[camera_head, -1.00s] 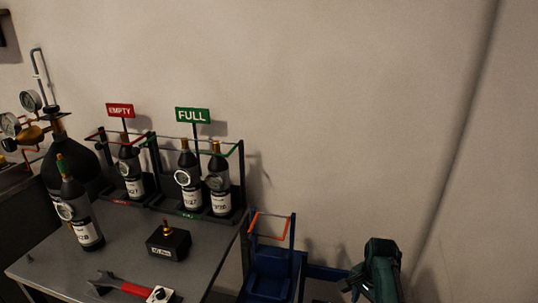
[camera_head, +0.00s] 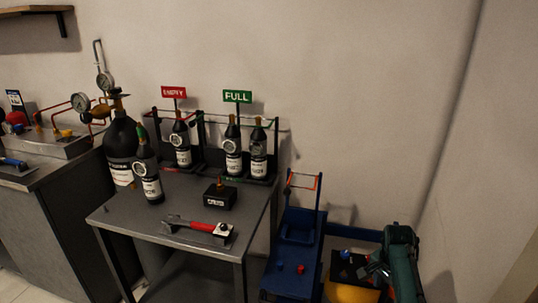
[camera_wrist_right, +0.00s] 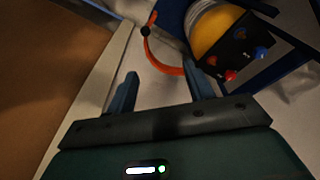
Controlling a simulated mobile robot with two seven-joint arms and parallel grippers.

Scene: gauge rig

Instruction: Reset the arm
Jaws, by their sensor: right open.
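My right arm (camera_head: 402,262), dark green, shows at the lower right of the head view, close to the wall. Its gripper (camera_head: 374,270) is small and partly hidden there, over a yellow object. In the right wrist view the gripper (camera_wrist_right: 165,88) has its two blue-grey fingers spread apart, with nothing between them but pale floor or wall and an orange-red loop (camera_wrist_right: 160,66) beyond. My left gripper is not in view.
A yellow cylinder (camera_wrist_right: 212,28) with a dark panel and red and blue knobs lies near the right gripper. A blue cart (camera_head: 292,258) stands left of the arm. The grey table (camera_head: 150,222) holds bottles, a wrench-like red tool (camera_head: 196,226) and a black box (camera_head: 220,196).

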